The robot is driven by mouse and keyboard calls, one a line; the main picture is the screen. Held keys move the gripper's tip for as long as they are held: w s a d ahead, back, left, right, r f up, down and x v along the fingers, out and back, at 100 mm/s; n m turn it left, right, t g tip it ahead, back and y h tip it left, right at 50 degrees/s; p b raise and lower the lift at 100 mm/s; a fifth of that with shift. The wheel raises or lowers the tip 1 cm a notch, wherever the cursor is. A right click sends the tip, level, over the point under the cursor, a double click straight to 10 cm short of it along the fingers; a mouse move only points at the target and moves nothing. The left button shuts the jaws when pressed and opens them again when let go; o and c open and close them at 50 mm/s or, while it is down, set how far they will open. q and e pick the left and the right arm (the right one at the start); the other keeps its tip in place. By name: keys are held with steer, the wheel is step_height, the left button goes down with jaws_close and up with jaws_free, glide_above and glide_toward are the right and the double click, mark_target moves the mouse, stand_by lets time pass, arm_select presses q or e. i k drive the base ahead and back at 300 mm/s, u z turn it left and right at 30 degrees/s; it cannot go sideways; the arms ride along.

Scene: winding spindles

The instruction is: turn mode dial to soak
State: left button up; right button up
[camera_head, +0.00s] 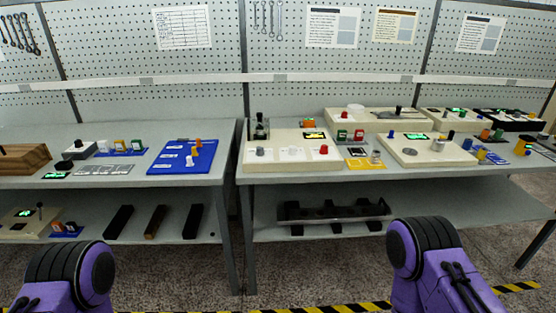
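Several control panels with knobs stand on the two grey benches. I cannot tell which knob is the mode dial, and no "soak" marking is readable. A cream panel (293,165) on the right bench has a grey knob (261,152), a pale knob (292,151), a red knob (324,150) and a small lit display (313,135). Another cream panel (413,155) to its right has a round grey knob (438,146) and a green display. On the left bench, a small box (76,153) carries a black knob (78,143). Neither gripper shows; only my purple arm parts are at the bottom.
A blue board (183,157) with orange and white pegs lies on the left bench. A narrow gap separates the benches. A dark rack (333,213) and dark bars (119,222) sit on the lower shelves. Yellow-black tape (353,308) marks the floor. A pegboard wall stands behind.

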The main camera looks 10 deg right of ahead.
mark_target(324, 148)
steer(key=u, duration=0.25)
steer(key=k, duration=0.35)
steer(key=z, duration=1.05)
steer(key=i, duration=0.75)
steer(key=z, duration=0.45)
